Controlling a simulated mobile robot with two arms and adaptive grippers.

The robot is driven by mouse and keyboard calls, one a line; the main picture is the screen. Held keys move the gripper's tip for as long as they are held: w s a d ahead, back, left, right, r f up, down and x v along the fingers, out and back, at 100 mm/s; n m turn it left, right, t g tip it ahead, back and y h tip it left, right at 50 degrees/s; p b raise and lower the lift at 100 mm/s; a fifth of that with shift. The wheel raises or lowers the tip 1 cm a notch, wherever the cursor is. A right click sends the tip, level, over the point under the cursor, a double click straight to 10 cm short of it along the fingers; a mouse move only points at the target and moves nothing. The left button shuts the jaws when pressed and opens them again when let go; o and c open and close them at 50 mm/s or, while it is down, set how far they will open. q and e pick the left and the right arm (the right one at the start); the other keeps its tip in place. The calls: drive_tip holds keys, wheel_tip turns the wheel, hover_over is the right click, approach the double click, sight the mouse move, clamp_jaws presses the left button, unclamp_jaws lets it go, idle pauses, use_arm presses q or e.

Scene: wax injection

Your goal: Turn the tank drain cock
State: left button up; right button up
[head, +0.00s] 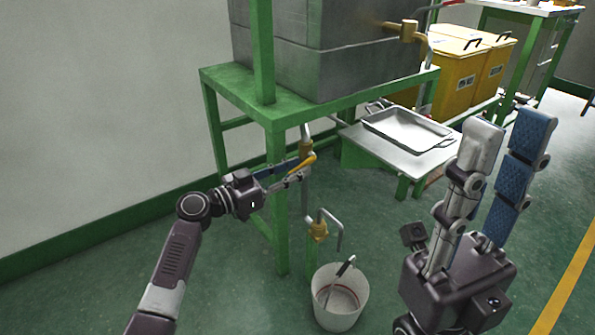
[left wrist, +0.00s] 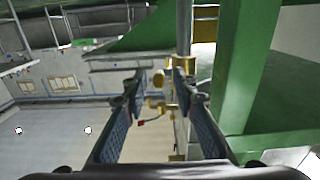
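The grey metal tank (head: 330,60) stands on a green frame. Below it, a vertical pipe carries a brass cock (head: 305,147) with a yellow handle (head: 303,163). My left gripper (head: 298,170) is beside this handle, its fingers overlapping it in the head view; I cannot tell whether they touch. In the left wrist view, my left gripper's fingers (left wrist: 160,76) are apart, with brass parts (left wrist: 158,82) visible between and beyond them. My right gripper (head: 508,118) is open and empty, fingers pointing up, at the right.
A lower brass valve with a bent spout (head: 318,231) is above a white bucket (head: 340,312) holding a handled tool. A green leg (head: 279,215) stands next to my left gripper. A metal tray (head: 408,130) rests on a low table. Yellow bins (head: 456,75) stand behind. The right floor is clear.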

use_arm(q)
drive_tip(key=shift+w+d, duration=0.2)
drive_tip(key=shift+d, duration=0.15)
clamp_jaws()
